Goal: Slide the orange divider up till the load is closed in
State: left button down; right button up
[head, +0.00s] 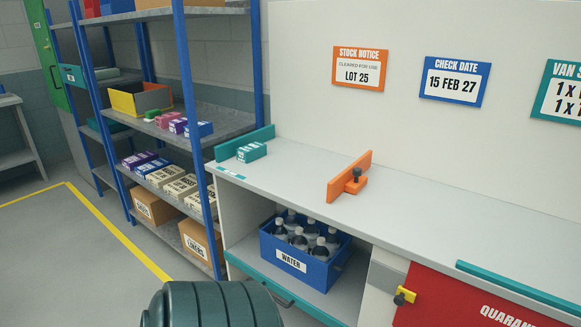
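The orange divider (340,181) stands upright across the pale counter (430,228), with a block and dark knob on its right side. The load looks like a small group of teal and white boxes (251,152) at the counter's left end. They stand close to a low teal end wall (245,142). A wide bare stretch of counter lies between the boxes and the divider, so the two are apart. Neither of my grippers is in view.
Below the counter, a blue WATER crate (312,268) of bottles sits in an open bay beside a red panel (470,302). A teal strip (520,290) edges the counter's front right. Shelving (215,122) stands at left. A dark green ribbed shape (212,306) fills the bottom edge.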

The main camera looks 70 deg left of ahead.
aim_at(351, 180)
jog(key=u, duration=1.8)
